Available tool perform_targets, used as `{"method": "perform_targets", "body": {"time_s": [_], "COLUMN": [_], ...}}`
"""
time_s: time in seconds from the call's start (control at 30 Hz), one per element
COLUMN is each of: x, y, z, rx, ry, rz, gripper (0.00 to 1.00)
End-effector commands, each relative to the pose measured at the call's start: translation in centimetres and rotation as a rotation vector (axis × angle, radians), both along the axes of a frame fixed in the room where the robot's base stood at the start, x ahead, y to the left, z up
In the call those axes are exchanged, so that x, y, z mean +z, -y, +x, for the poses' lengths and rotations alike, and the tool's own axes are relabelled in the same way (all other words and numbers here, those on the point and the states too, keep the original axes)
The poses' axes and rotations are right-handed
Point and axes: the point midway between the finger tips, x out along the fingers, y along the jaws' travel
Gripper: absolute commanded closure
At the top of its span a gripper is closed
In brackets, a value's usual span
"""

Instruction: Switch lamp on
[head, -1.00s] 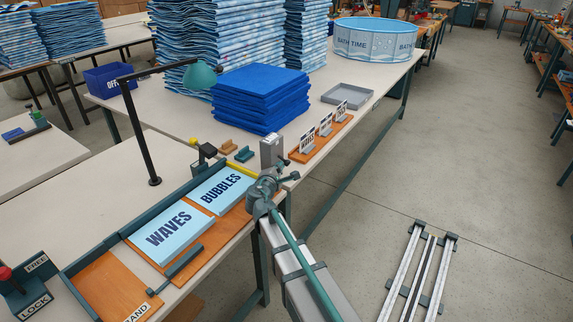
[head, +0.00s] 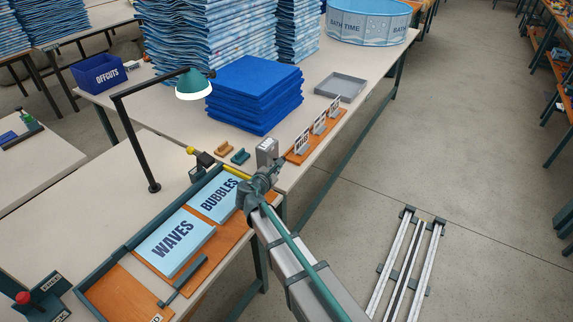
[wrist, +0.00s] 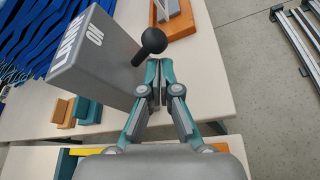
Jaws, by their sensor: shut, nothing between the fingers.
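The desk lamp has a black jointed stand and a green shade (head: 195,78). The underside of the shade shows bright white, so it looks lit. The lamp switch is a grey box (head: 267,150) at the table edge, and it fills the left of the wrist view (wrist: 95,70). Its lettering seems to read LAMP and ON. A lever with a black ball knob (wrist: 153,41) sticks out of its side. My gripper (wrist: 154,66) is shut and empty, with its fingertips close to the knob. I cannot tell whether they touch it. In the head view my wrist hides the fingers.
Light-blue WAVES (head: 175,240) and BUBBLES (head: 214,202) pads lie in an orange-floored fixture left of my arm. An orange stand with small signs (head: 318,140) sits just beyond the switch. A blue stack (head: 255,92) is behind. The floor to the right is mostly clear.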

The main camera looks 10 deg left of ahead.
Motion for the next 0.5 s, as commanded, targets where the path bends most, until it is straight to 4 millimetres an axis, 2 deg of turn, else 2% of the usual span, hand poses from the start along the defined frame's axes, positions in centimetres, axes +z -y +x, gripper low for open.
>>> {"method": "perform_targets", "body": {"time_s": [0.5], "x": [1.7], "y": [0.1], "z": [0.1], "rx": [-0.002], "ry": [0.002], "rz": [0.003], "gripper": [1.00]}}
